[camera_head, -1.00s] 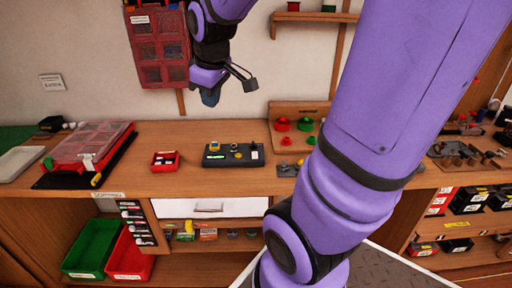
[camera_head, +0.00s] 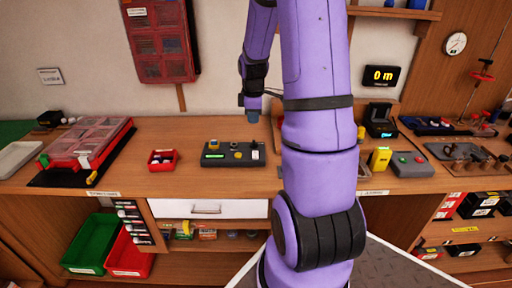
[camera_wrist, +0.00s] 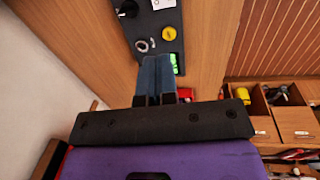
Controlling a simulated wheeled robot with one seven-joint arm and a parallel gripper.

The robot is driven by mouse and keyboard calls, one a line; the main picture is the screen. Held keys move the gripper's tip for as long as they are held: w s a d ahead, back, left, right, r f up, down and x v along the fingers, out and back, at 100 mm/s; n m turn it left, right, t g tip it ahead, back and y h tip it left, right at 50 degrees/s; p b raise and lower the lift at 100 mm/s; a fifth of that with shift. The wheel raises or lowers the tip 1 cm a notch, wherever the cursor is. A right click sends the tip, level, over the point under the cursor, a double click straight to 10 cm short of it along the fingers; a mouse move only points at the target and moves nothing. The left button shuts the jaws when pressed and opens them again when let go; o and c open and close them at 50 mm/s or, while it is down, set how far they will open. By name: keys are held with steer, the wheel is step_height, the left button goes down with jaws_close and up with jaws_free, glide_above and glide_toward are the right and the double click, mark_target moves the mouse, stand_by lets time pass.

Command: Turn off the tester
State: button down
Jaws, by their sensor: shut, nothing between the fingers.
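The tester (camera_head: 232,154) is a dark grey box on the bench, with a lit green display at its left end and small controls on top. In the wrist view the tester (camera_wrist: 157,22) shows at the top, with a yellow round knob (camera_wrist: 169,33), a black part (camera_wrist: 128,8), a pale ring-shaped part (camera_wrist: 145,45) and the green display (camera_wrist: 174,62). My gripper (camera_head: 252,115) is above and behind the tester's right part. Its blue fingers (camera_wrist: 155,75) are shut and empty, and cover part of the tester's near end in the wrist view.
A small red tray (camera_head: 163,160) stands left of the tester. A red-lidded organizer (camera_head: 88,145) lies farther left. My arm hides the bench between.

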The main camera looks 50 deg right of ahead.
mark_target(255, 153)
steer(key=shift+d+f, duration=0.3)
steer(key=shift+f, duration=0.1)
steer(key=f, duration=0.4)
steer(key=d+f, duration=0.1)
steer(key=f, duration=0.4)
steer(key=w+f, duration=0.1)
steer(key=f, duration=0.3)
steer(key=shift+d+f, duration=0.15)
steer(key=shift+f, duration=0.2)
steer(key=shift+d+f+g+y, duration=0.1)
steer(key=shift+f+g+y, duration=0.2)
steer(key=shift+s+a, duration=0.1)
steer(key=shift+a, duration=0.1)
